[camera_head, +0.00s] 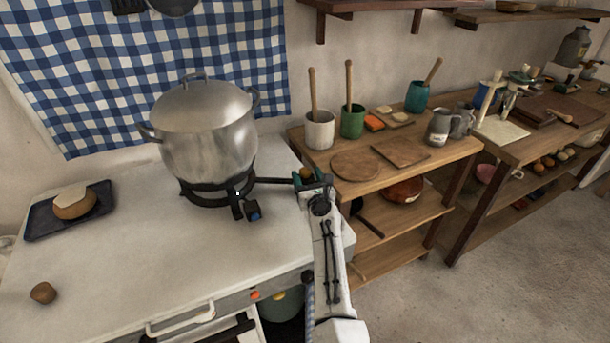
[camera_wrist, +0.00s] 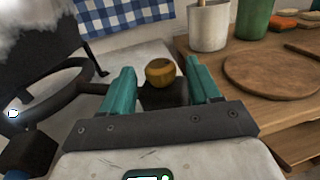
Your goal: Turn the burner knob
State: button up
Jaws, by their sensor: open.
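A gas burner (camera_head: 206,197) stands on the white counter with a black bar running right from it. At the bar's end a yellow-brown round knob (camera_head: 308,172) sits on a dark block. In the wrist view the knob (camera_wrist: 160,72) shows between the teal fingers of my gripper (camera_wrist: 158,68), near their tips, with a gap on each side. My gripper (camera_head: 311,179) is open. A dark blue knob (camera_head: 254,214) is on a short black stub at the burner's front. A large lidded steel pot (camera_head: 208,140) stands on the burner.
A wooden shelf table at right holds a white cup (camera_head: 320,130), a green cup (camera_head: 352,122) and a round board (camera_head: 355,165). A dark tray (camera_head: 40,228) with bread and a small brown lump (camera_head: 43,293) lie on the counter (camera_head: 150,265). The counter's front is largely clear.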

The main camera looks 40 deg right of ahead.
jog(key=shift+b+x, duration=0.35)
jog(key=shift+x, duration=1)
jog(key=shift+c, duration=0.3)
jog(key=c, duration=0.9)
